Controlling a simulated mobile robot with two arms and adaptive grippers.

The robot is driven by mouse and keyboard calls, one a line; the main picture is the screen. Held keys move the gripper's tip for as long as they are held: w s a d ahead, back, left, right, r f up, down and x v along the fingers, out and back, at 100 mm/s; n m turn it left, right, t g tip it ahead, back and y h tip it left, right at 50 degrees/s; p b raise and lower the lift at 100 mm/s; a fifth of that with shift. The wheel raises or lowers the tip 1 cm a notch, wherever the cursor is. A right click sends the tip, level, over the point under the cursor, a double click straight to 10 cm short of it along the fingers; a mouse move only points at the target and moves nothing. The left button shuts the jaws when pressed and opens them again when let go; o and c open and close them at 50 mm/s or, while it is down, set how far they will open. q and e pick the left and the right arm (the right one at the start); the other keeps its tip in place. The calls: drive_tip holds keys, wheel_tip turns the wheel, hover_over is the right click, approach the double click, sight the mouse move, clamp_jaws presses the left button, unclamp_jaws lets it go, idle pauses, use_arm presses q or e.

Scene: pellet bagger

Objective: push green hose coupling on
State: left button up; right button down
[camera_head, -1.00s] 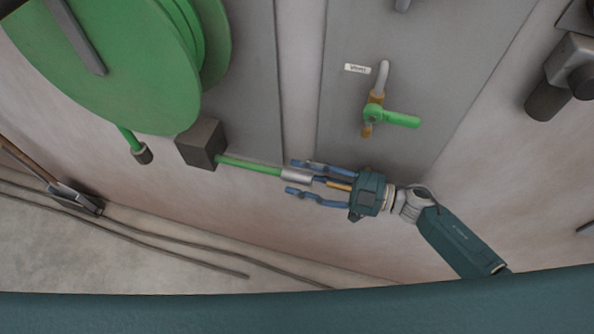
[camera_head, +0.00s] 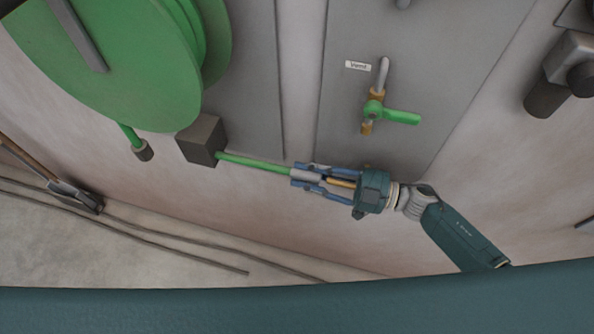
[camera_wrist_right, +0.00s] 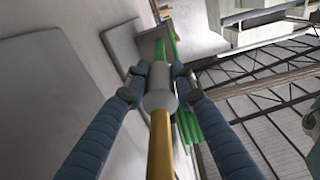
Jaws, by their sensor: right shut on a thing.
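The green hose (camera_head: 256,163) runs out of a dark grey block (camera_head: 203,141) and ends in a silver-grey coupling (camera_head: 305,175). My right gripper (camera_head: 307,176) is shut on the coupling, with one finger on each side. In the right wrist view the coupling (camera_wrist_right: 159,88) sits between both fingertips, and a yellow-brown rod (camera_wrist_right: 160,150) extends from it toward the camera. The tap (camera_head: 374,108) with a green lever and a brass lower end is on the grey panel above and right of the gripper, apart from the coupling. My left gripper is not in view.
A large green hose reel (camera_head: 110,60) fills the upper left. A white label (camera_head: 357,66) is beside the tap. A dark fitting (camera_head: 562,78) is on the wall at right. Dark cables (camera_head: 170,243) lie on the floor below. Wall space between gripper and tap is clear.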

sight(320, 178)
drive_tip(key=v, duration=0.2)
drive_tip(key=shift+s+d, duration=0.15)
drive_tip(key=shift+d, duration=0.25)
drive_tip(key=c, duration=1.4)
unclamp_jaws()
drive_tip(key=shift+d, duration=0.1)
drive_tip(key=shift+d, duration=0.1)
drive_tip(key=v, duration=1.2)
drive_tip(key=shift+s, duration=0.1)
